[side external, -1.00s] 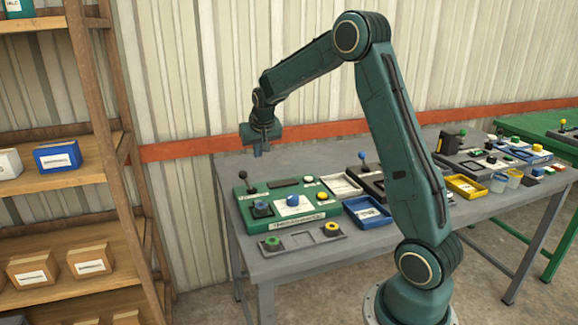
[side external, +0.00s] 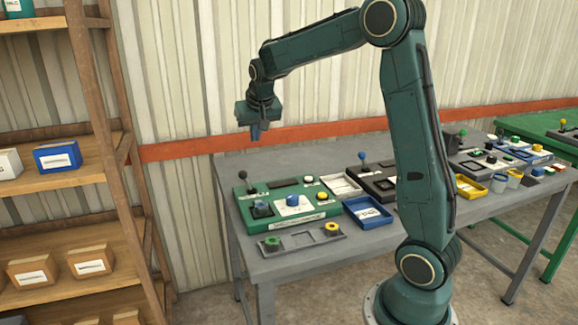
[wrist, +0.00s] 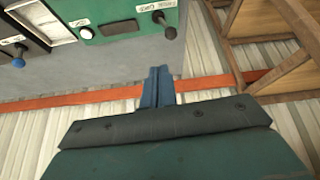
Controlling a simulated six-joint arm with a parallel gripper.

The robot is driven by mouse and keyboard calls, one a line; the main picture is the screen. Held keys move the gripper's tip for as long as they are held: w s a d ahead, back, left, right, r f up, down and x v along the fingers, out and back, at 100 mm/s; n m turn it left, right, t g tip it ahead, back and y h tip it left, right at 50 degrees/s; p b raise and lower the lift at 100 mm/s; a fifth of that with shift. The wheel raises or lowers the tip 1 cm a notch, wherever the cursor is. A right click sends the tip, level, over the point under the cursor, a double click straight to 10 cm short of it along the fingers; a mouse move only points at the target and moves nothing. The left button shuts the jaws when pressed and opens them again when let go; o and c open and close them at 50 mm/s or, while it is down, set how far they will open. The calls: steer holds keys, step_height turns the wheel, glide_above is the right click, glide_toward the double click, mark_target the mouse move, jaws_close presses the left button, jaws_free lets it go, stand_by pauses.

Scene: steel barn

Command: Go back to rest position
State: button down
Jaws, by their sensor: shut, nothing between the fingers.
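My gripper (side external: 255,132) is shut and empty, with its blue fingers together and pointing down. It hangs in the air above the back left part of the grey table (side external: 280,267), well clear of the green control panel (side external: 322,207) below it. In the wrist view the shut blue fingers (wrist: 157,88) show in the middle. The green panel's corner with a black-knobbed lever (wrist: 168,30) shows at the top of that view.
A wooden shelf (side external: 95,168) with boxes stands at the left. Blue (side external: 368,212) and yellow (side external: 468,187) trays and another lever panel lie on the table. A corrugated wall with an orange rail (side external: 190,149) runs behind. The air around my gripper is free.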

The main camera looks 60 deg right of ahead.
steer(key=s+a+r+n+t+y, duration=0.1)
steer(key=s+a+r+n, duration=0.15)
steer(key=s+a, duration=0.7)
steer(key=s+a+r+n+y, duration=0.2)
steer(key=s+a+n, duration=0.1)
steer(key=s+a, duration=0.65)
steer(key=s+a+f+n+y, duration=0.1)
steer(key=s+a+f+n, duration=0.1)
steer(key=s, duration=0.6)
steer(key=shift+s+a+f, duration=0.3)
steer(key=shift+a+f, duration=0.15)
steer(key=shift+a, duration=0.3)
